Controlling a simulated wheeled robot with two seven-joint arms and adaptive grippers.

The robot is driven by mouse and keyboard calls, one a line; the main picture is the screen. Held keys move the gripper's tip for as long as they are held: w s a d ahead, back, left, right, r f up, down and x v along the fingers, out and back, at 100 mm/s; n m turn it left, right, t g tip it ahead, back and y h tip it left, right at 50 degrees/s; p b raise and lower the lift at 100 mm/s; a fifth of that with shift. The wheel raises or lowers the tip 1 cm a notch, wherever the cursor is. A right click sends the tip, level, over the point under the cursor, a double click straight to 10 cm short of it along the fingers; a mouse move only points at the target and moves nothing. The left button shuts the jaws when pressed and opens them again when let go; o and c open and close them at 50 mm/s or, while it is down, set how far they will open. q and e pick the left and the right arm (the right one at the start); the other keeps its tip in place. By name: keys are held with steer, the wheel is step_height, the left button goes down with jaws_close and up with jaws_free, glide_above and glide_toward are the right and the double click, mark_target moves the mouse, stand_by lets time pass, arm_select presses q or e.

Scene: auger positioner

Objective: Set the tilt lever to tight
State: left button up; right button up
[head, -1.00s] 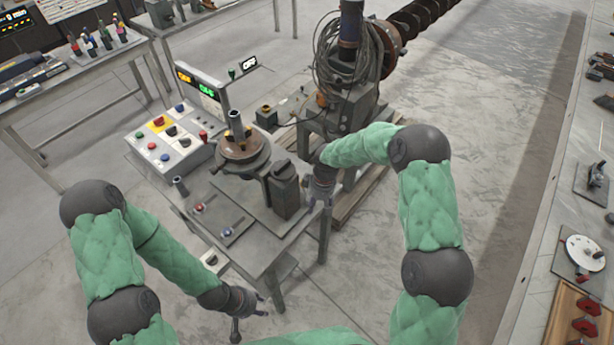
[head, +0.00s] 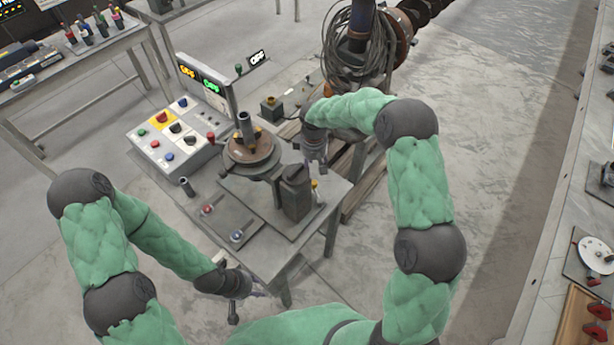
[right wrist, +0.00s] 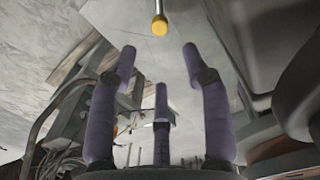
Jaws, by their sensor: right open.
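The positioner (head: 250,152) stands on the table, with a round brown plate and a dark grey upright housing (head: 296,190) at its right. A thin lever with a yellow tip (head: 314,184) shows beside the housing's right side; it looks like the tilt lever. In the right wrist view the yellow tip (right wrist: 159,25) is beyond the spread fingers, near the middle, and apart from them. My right gripper (head: 319,166) is open and empty, just above the yellow tip. My left gripper (head: 258,294) is low beside the table's front corner; its finger opening is unclear.
A control box (head: 175,135) with coloured buttons and a lit display panel (head: 202,84) stand left of the positioner. Cables and the auger's drive (head: 360,50) are behind.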

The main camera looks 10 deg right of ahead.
mark_target(314, 182)
step_height(314, 182, down, 11)
steer(key=shift+w+d+r, duration=0.1)
steer(key=shift+d, duration=0.05)
stand_by(0.4)
jaws_close()
